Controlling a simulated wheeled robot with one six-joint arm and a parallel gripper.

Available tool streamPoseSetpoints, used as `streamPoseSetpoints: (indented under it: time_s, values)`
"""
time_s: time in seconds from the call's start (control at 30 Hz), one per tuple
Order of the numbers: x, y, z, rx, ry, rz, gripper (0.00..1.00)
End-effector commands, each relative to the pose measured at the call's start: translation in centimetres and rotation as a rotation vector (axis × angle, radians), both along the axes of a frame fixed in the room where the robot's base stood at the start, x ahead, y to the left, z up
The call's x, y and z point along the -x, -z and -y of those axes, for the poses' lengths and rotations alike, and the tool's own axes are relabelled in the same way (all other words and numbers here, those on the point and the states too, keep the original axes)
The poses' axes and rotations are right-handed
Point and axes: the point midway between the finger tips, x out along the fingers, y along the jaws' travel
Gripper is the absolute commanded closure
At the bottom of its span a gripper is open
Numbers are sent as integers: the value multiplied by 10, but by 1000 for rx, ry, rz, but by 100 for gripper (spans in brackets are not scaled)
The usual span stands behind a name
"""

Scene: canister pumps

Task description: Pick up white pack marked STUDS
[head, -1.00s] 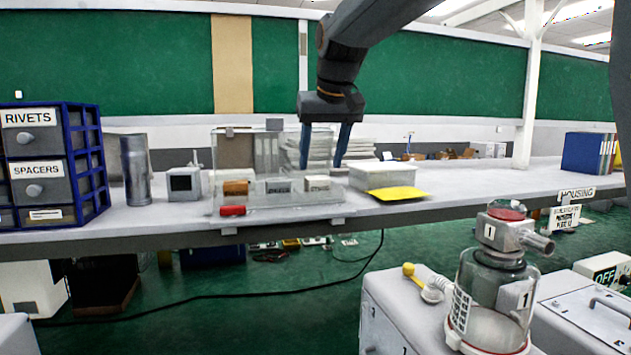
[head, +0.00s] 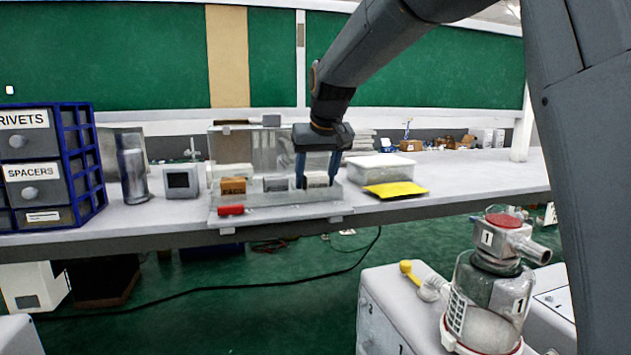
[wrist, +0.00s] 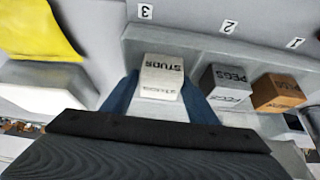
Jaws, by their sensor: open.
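The white pack marked STUDS (wrist: 162,77) stands in the wrist view between the two blue fingers of my gripper (wrist: 160,105), in front of the label 3. In the head view, the pack (head: 316,180) shows between the fingertips of my gripper (head: 317,178), at the right end of the clear case on the bench. My gripper is open and points down, with one finger on each side of the pack. I cannot tell whether the fingers touch it.
A grey pack marked PEGS (wrist: 228,88) and a brown pack (wrist: 278,93) stand to the right in the wrist view. In the head view, a clear case (head: 290,212) surrounds the packs. A yellow sheet (head: 396,189) and a white box (head: 380,166) lie to its right.

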Motion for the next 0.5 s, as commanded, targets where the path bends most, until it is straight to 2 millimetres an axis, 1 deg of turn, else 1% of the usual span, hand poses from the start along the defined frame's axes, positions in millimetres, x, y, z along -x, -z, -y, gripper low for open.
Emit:
streamPoseSetpoints:
  time_s: [0.1,0.13,0.27,0.3,0.33,0.5]
  values:
    - [0,0,0,0,0,0,47]
    - [0,0,0,0,0,0,49]
    - [0,0,0,0,0,0,70]
    - [0,0,0,0,0,0,77]
    - [0,0,0,0,0,0,80]
    - [0,-1,0,0,0,1,80]
